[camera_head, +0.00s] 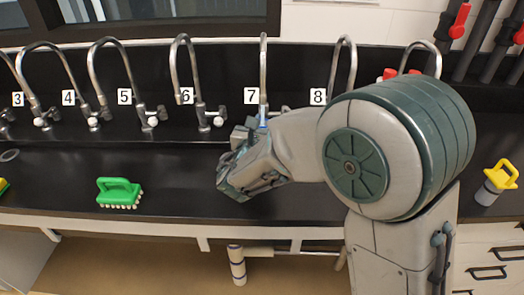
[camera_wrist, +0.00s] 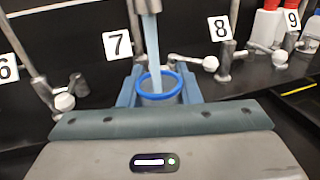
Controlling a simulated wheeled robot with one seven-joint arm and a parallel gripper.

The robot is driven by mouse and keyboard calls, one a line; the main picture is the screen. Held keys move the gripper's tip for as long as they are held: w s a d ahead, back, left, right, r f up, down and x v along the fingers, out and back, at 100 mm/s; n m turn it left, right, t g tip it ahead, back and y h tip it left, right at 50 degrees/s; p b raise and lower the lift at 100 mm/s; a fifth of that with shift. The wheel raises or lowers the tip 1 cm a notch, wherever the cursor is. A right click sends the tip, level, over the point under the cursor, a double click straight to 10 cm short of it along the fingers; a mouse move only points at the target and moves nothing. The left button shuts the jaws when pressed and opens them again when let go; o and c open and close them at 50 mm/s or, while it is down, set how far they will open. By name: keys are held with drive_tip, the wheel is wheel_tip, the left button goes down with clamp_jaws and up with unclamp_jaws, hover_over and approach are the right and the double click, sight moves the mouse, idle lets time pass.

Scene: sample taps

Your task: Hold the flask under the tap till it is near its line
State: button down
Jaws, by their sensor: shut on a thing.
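The flask (camera_wrist: 159,98) shows in the wrist view as a round mouth with a blue rim. My gripper (camera_wrist: 158,86) is shut on it, with one finger on each side. The spout of tap 7 (camera_wrist: 146,7) is above it, and a pale blue stream (camera_wrist: 152,45) runs down into the mouth. The level inside and the line on the flask cannot be made out. In the head view, tap 7 (camera_head: 263,72) rises behind my gripper (camera_head: 243,140), and a bit of blue stream shows there. My gripper and arm hide most of the flask.
A green brush (camera_head: 120,193) lies on the black counter (camera_head: 60,180) at the left. A yellow-handled item (camera_head: 499,178) stands at the right. Taps 6 (camera_head: 184,75) and 8 (camera_head: 344,65) flank tap 7. Red-capped bottles (camera_wrist: 267,22) stand at the back right.

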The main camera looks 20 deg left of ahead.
drive_tip(key=s, duration=0.2)
drive_tip(key=s+d, duration=0.1)
drive_tip(key=s, duration=0.1)
drive_tip(key=shift+s+b, duration=0.25)
drive_tip(key=shift+b, duration=0.15)
drive_tip(key=s+d+r+p, duration=0.1)
drive_tip(key=s+r, duration=0.2)
drive_tip(key=s, duration=0.3)
drive_tip(key=shift+s+d, duration=0.35)
drive_tip(key=shift+s, duration=0.05)
drive_tip(key=shift+a, duration=0.1)
